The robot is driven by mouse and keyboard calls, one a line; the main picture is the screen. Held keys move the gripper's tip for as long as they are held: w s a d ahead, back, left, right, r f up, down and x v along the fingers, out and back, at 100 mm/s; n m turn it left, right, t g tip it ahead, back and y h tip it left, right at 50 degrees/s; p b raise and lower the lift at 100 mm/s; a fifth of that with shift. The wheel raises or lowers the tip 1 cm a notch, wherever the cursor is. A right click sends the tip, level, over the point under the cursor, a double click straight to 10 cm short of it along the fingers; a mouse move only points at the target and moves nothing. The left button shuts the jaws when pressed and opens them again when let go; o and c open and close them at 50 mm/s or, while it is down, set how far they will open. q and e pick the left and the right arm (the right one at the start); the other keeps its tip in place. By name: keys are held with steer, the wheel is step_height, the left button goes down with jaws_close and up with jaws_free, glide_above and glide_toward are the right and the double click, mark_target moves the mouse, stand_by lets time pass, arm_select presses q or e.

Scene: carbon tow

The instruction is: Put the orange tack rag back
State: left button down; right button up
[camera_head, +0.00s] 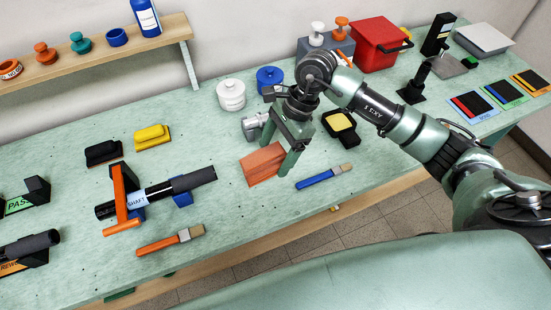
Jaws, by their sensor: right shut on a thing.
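The orange tack rag (261,164) is a folded, salmon-orange piece in the middle of the green bench. My right gripper (279,160) points down over it and is shut on it, with one finger in front near its right end. I cannot tell whether the rag touches the bench or hangs just above it. My left gripper is not in view.
A blue brush (322,177) lies right of the rag, near the front edge. A black tray with a yellow pad (340,121) is behind it. White (231,95) and blue (270,78) jars stand at the back. A dark shaft (190,181) rests on the left, with an orange brush (168,241) in front.

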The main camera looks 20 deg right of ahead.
mark_target(275, 163)
steer(key=shift+f, duration=0.55)
step_height(275, 163, down, 3)
steer(key=shift+f+p, duration=0.2)
steer(key=shift+p, duration=0.35)
steer(key=shift+f, duration=0.15)
steer(key=shift+f, duration=0.15)
steer(key=o, duration=1.9)
